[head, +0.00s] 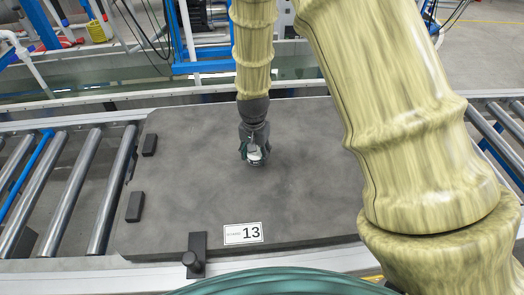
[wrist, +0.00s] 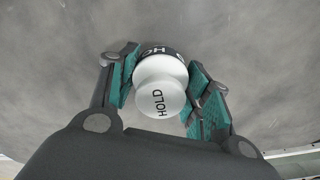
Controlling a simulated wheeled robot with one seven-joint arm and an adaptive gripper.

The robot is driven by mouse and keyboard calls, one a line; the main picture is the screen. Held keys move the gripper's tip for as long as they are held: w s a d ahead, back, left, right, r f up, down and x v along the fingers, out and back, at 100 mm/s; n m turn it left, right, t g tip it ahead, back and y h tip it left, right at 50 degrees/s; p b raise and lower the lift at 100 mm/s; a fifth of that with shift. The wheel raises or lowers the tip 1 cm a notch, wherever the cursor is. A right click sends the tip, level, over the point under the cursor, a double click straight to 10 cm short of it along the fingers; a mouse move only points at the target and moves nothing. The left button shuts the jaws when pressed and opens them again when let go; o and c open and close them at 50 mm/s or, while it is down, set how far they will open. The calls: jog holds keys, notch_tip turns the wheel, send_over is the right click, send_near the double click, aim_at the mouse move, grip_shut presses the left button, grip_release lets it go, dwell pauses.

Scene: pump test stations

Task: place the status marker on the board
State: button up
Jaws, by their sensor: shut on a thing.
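The status marker (wrist: 160,88) is a white round piece with a dark band, and both its top and its band read "HOLD". My gripper (wrist: 162,98) is shut on it, with a green-padded finger on each side. In the head view my gripper (head: 255,152) points down over the middle of the dark grey board (head: 190,190), with the white marker (head: 255,155) between its fingers. I cannot tell whether the marker's underside touches the board.
A white label reading "13" (head: 243,233) lies at the board's front edge, near a black clamp (head: 195,255). Two small black blocks (head: 149,145) (head: 134,207) sit along the left edge. Metal rollers (head: 70,190) flank the board. Board surface around the gripper is clear.

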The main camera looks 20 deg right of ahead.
jog(key=w+d, duration=0.2)
jog(key=d, duration=0.1)
jog(key=shift+w+f, duration=0.25)
jog(key=shift+w, duration=0.15)
jog(key=shift+f+p, duration=0.35)
jog(key=shift+f, duration=1.35)
jog(key=shift+f, duration=0.15)
jog(key=o, duration=1)
jog(key=r, duration=1.2)
jog(key=shift+s+a+r+b, duration=0.15)
jog(key=shift+s+b, duration=0.15)
jog(key=shift+s, duration=0.05)
